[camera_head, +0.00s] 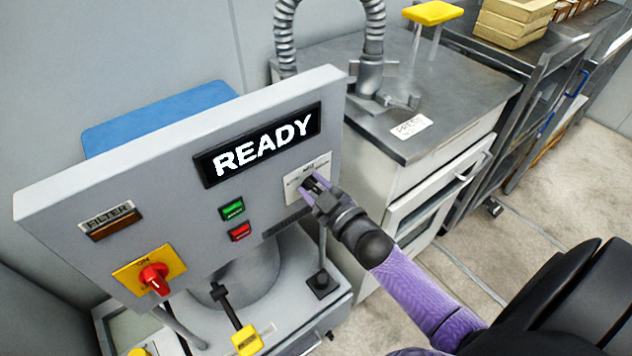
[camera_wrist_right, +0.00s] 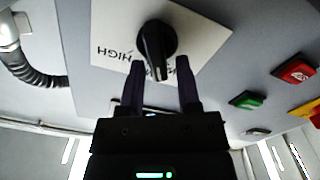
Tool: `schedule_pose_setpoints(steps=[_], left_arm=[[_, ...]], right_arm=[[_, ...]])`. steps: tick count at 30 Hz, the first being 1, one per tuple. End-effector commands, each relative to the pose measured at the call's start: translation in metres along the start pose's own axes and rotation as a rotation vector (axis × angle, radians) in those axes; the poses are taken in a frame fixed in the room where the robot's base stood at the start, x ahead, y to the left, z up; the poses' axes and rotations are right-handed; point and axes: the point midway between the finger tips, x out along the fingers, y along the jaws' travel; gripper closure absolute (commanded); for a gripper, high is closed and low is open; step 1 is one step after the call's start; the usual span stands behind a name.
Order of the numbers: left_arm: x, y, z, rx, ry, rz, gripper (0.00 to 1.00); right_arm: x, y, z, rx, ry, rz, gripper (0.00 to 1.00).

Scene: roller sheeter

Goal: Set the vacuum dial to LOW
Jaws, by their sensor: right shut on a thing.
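The vacuum dial (camera_wrist_right: 158,36) is a black knob on a white label plate (camera_wrist_right: 112,52) on the grey panel. HIGH shows upside down on the plate at the left of the right wrist view; the lettering behind the fingers is partly hidden. My right gripper (camera_wrist_right: 161,66) has one finger on each side of the dial's near part and is shut on it. In the head view the right gripper (camera_head: 312,187) covers the dial and part of its label (camera_head: 294,190). I cannot tell which mark the dial points to. My left gripper is not in view.
The panel (camera_head: 170,170) has a READY display (camera_head: 262,143), a green button (camera_head: 232,208), a red button (camera_head: 240,231) and a red FILTER-side knob (camera_head: 154,279) on yellow. A steel-topped cabinet (camera_head: 450,100) with a ribbed hose (camera_head: 284,45) stands behind. Open floor lies at right.

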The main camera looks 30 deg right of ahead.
Motion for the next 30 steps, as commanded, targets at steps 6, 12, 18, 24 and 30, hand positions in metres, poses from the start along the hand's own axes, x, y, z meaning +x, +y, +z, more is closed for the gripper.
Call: schedule_pose_setpoints(steps=[6, 12, 18, 24, 30], left_arm=[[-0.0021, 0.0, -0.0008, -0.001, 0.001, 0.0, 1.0], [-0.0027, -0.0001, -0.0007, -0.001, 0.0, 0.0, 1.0], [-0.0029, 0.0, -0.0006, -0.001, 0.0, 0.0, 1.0], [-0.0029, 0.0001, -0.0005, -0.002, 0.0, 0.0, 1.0], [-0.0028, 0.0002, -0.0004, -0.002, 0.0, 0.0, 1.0]], right_arm=[[-0.0012, -0.0042, 0.0033, -0.139, -0.01, -0.003, 1.0], [-0.0014, -0.0059, 0.0044, -0.228, -0.012, -0.004, 1.0], [-0.0016, -0.0069, 0.005, -0.274, -0.013, -0.005, 1.0], [-0.0018, -0.0072, 0.0056, -0.288, -0.014, -0.006, 1.0], [-0.0019, -0.0072, 0.006, -0.288, -0.015, -0.006, 1.0]])
